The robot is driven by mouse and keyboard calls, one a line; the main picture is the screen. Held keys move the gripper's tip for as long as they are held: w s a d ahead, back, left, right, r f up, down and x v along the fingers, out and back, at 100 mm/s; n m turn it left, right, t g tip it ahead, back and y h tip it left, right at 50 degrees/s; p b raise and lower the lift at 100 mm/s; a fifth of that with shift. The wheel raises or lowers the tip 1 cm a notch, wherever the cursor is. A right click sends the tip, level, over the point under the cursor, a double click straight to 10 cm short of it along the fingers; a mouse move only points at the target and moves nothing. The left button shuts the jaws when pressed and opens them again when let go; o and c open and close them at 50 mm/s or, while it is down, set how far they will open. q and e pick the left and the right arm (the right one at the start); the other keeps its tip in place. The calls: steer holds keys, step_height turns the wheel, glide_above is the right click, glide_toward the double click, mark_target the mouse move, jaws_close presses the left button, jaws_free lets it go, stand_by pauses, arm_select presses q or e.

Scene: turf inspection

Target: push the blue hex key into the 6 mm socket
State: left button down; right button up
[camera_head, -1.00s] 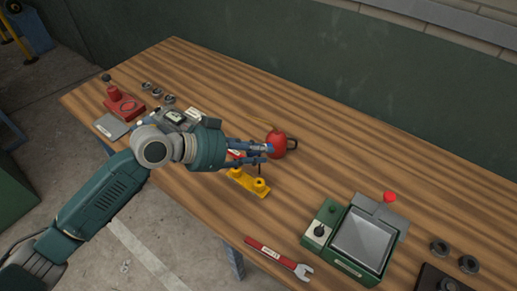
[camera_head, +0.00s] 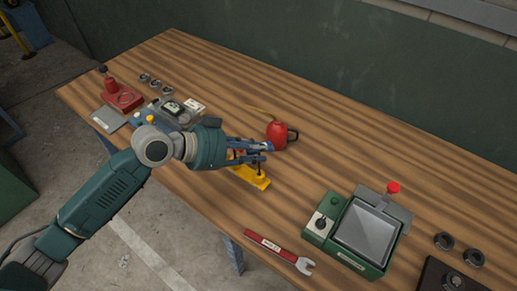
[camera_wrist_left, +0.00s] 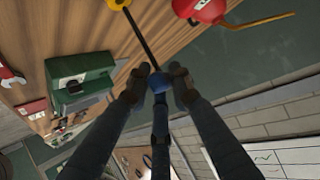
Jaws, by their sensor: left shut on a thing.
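My left gripper (camera_head: 264,151) is shut on the blue hex key, whose blue handle (camera_wrist_left: 160,84) sits between the fingertips in the left wrist view. Its dark shaft runs from the handle to the yellow socket block (camera_wrist_left: 118,4), cut off at the top of that view. In the head view the yellow block (camera_head: 250,179) lies on the table just below my gripper, partly covered by the fingers. The shaft stands at the block's right-hand socket; how deep its tip is, I cannot tell. No size marking is readable. My right gripper is not in view.
A red round container (camera_head: 276,132) with a dark handle stands close behind the gripper. A red wrench (camera_head: 278,250) lies at the front edge. A green box device (camera_head: 358,232) stands to the right. The table's back middle is clear.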

arm_select(q)
steer(key=shift+f+b, duration=0.35)
steer(key=shift+f, duration=0.1)
steer(key=shift+f+b, duration=1.4)
steer(key=shift+f, duration=0.5)
steer(key=c, duration=1.5)
jaws_free()
steer(key=shift+r, duration=0.1)
steer(key=shift+o, duration=0.2)
steer(key=v, duration=1.2)
